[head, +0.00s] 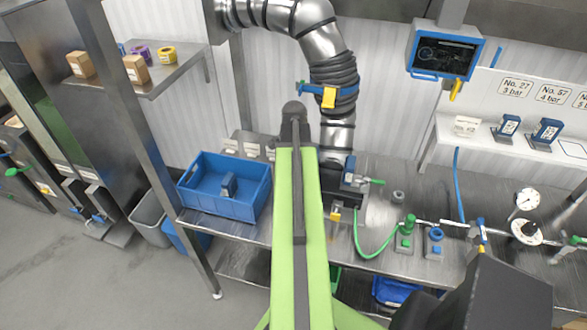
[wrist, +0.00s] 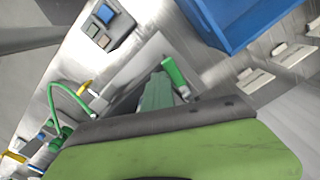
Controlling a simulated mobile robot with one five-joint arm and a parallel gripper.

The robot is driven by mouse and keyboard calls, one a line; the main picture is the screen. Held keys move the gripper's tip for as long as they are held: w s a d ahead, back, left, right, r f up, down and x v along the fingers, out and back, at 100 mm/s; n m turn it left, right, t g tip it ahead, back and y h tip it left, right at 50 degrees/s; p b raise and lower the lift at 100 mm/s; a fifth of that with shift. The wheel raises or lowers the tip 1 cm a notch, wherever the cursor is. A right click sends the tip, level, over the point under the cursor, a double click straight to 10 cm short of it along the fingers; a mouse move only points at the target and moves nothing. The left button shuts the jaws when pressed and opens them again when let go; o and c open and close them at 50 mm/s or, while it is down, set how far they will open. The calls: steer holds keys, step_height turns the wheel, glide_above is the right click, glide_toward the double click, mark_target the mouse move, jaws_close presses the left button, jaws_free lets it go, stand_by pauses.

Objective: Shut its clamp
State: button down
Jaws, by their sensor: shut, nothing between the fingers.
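A blue clamp band (head: 312,88) with a yellow lever (head: 329,97) sits around the ribbed dark sleeve of the steel duct in the head view. The lever hangs down at the front; I cannot tell whether the band is closed. In the head view my green arm hides the gripper. The clamp does not show in the wrist view.
A blue crate (head: 189,197) with a grey-blue item stands on the steel bench, left of my arm. A green hose (head: 370,256), valves and gauges occupy the right of the bench. A blue-framed screen (head: 445,52) hangs at upper right.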

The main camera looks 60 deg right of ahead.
steer(key=shift+w, duration=0.15)
steer(key=shift+w+a, duration=0.15)
steer(key=shift+w, duration=0.4)
steer(key=shift+w+a, duration=0.15)
steer(key=shift+w, duration=0.45)
steer(key=shift+w+d, duration=0.15)
steer(key=shift+w, duration=0.85)
step_height(320, 180, up, 7)
steer(key=w+p, duration=0.1)
steer(key=p, duration=0.6)
